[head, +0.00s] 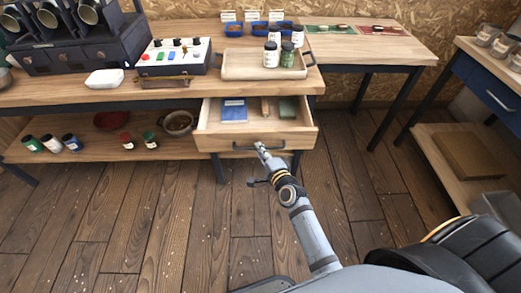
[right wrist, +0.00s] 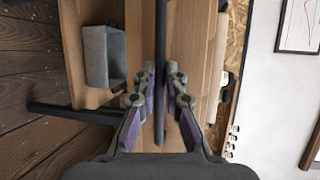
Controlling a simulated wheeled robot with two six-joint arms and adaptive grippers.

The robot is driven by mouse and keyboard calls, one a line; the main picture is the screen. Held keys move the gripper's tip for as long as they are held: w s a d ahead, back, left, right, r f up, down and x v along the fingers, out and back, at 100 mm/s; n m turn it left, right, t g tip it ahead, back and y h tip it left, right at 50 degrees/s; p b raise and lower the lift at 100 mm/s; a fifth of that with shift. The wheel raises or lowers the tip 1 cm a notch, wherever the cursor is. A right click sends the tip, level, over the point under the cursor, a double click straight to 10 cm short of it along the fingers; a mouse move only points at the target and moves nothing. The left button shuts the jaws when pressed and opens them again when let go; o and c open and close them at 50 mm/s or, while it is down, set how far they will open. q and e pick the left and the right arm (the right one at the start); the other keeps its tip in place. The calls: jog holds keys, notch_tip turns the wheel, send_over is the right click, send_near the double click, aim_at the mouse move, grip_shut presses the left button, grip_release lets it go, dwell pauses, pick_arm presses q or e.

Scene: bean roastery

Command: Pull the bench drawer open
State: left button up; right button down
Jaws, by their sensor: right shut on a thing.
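The bench drawer (head: 212,142) is pulled out from under the right part of the bench (head: 228,92). Its inside shows a blue flat item (head: 234,110), a narrow wooden piece and a green item (head: 288,107). My right gripper (head: 262,150) is at the dark bar handle (head: 240,147) on the drawer front. In the right wrist view the fingers of the right gripper (right wrist: 161,82) are closed around the dark handle bar (right wrist: 161,35), one on each side. My left gripper is in neither view.
On the bench top stand a wooden tray (head: 238,66) with several jars, a control box (head: 172,58) and a white lump (head: 104,78). A lower shelf (head: 95,156) holds jars and bowls. The wooden floor (head: 150,225) before the drawer is clear except for my arm.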

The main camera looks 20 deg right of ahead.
jog(key=c, duration=1.4)
grip_release()
jog(key=v, duration=1.2)
jog(key=shift+f, duration=0.1)
